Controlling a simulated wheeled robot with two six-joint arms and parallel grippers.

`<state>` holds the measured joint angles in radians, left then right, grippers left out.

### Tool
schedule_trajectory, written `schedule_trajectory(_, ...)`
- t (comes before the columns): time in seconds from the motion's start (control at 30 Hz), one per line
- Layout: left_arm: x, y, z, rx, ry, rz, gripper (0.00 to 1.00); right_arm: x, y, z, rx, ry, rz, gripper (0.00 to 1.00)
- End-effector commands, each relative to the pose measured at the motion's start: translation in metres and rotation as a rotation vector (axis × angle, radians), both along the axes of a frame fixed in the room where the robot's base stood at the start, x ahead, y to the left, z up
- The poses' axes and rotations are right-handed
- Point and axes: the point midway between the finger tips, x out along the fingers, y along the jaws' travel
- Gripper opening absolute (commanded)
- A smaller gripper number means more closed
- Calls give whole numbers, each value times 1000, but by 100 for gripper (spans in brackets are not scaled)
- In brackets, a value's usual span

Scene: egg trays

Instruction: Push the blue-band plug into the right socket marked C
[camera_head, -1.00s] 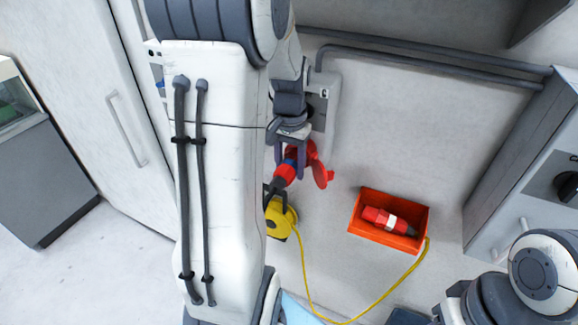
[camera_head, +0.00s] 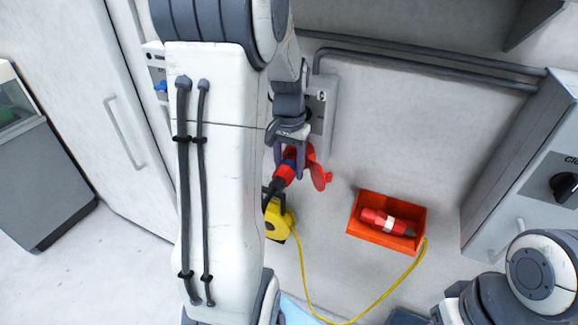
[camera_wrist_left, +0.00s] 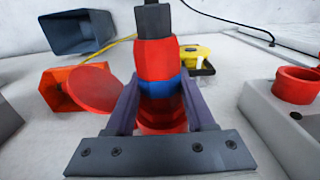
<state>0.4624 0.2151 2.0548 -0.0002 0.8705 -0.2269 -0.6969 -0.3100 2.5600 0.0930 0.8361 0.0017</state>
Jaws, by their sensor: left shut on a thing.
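The blue-band plug (camera_head: 283,177) is red with a blue ring and a dark cable end; it also shows in the left wrist view (camera_wrist_left: 155,60). My left gripper (camera_head: 287,160) is shut around it at the blue band (camera_wrist_left: 161,88). The red socket (camera_wrist_left: 165,125) lies in line with the plug between my fingers, its round lid (camera_head: 318,178) swung open to the side. The grey socket box (camera_head: 328,100) on the wall bears a letter that looks like C. My fingers hide the joint, so I cannot tell how deep the plug sits. My right gripper is out of view.
An orange bin (camera_head: 385,238) holds a red plug with a white band (camera_head: 388,222). A yellow reel (camera_head: 278,222) and its yellow cable lie on the floor. Another red socket (camera_wrist_left: 297,84) shows at the right in the wrist view. Grey cabinets stand at both sides.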

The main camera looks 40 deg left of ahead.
Motion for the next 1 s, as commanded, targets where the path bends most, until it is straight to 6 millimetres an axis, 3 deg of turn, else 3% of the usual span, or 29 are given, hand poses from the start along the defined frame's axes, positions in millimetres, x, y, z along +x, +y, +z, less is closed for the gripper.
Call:
schedule_trajectory(0.03,1,0,1,2,-5,0,32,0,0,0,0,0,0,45)
schedule_trajectory(0.07,1,0,1,2,-5,0,62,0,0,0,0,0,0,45)
schedule_trajectory(0.13,1,0,1,1,-4,0,89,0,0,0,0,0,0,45)
schedule_trajectory(0.57,1,0,7,2,-3,0,89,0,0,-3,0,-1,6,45)
schedule_trajectory(1.0,1,0,86,2,-6,0,89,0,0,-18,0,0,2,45)
